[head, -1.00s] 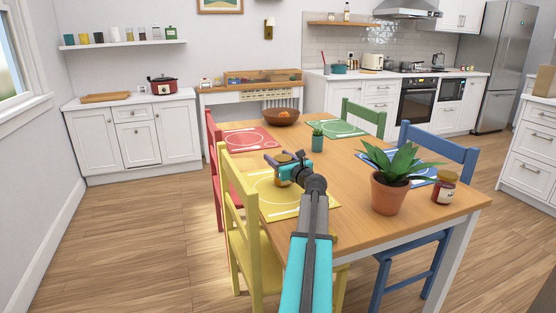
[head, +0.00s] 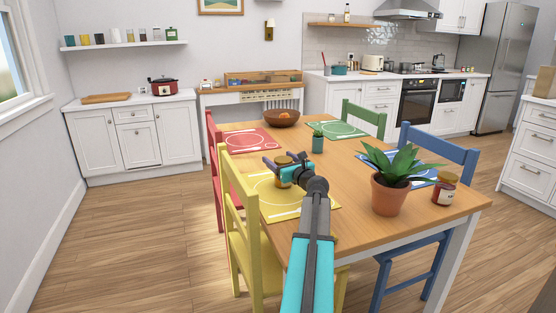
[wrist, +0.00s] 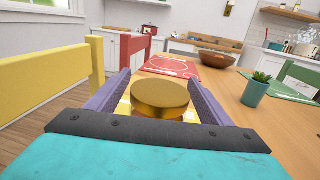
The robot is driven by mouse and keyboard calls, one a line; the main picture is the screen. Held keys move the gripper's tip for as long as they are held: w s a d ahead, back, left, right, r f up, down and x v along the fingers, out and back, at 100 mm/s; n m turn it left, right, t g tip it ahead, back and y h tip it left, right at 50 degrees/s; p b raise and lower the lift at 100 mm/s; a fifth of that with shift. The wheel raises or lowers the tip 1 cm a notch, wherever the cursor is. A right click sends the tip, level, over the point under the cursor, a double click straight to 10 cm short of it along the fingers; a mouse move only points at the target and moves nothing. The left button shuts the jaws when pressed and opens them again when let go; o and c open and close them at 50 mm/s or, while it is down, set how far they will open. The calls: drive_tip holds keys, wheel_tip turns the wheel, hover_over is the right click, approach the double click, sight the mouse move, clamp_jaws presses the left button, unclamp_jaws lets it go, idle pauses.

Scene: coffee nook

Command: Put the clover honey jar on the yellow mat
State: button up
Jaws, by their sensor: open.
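A honey jar with a gold lid (wrist: 160,94) stands upright between the fingers of my gripper (wrist: 160,92) in the wrist view; its label is hidden. In the head view the jar (head: 283,162) is on the yellow mat (head: 282,206), near its far part, partly behind my gripper (head: 276,164). The fingers are open, one on each side of the jar. Gaps to the jar are too small to judge.
A potted aloe (head: 388,194) stands right of my arm. A small teal-potted plant (head: 318,143) and a wooden bowl (head: 282,118) are farther back. The yellow chair (head: 246,235) and red chair (head: 213,140) line the left edge. The table middle (head: 344,170) is clear.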

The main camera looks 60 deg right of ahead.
drive_tip(key=shift+p+v, duration=0.6)
drive_tip(key=shift+v, duration=5.05)
